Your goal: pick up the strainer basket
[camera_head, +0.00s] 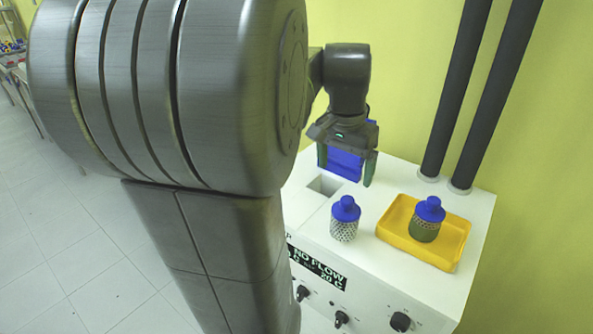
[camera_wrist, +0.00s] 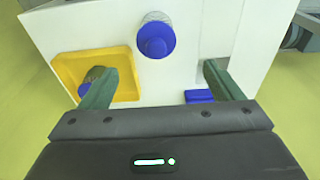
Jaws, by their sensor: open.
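A strainer basket (camera_head: 344,229) with clean pale mesh and a blue cap stands upright on the white cabinet top. It also shows in the wrist view (camera_wrist: 155,40), beyond my fingertips. A second strainer basket (camera_head: 424,232), with darker, greenish mesh and a blue cap, stands in the yellow tray (camera_head: 459,232). In the wrist view my left finger partly covers that second basket. My gripper (camera_head: 345,173) is open and empty, above the back left part of the cabinet top. It is apart from both baskets.
A blue part (camera_head: 342,163) shows behind my fingers, near a square opening (camera_head: 325,185) in the white top (camera_head: 372,193). Two dark vertical pipes (camera_head: 457,88) rise at the back right. Knobs and a display reading "NO FLOW" (camera_head: 318,266) are on the front.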

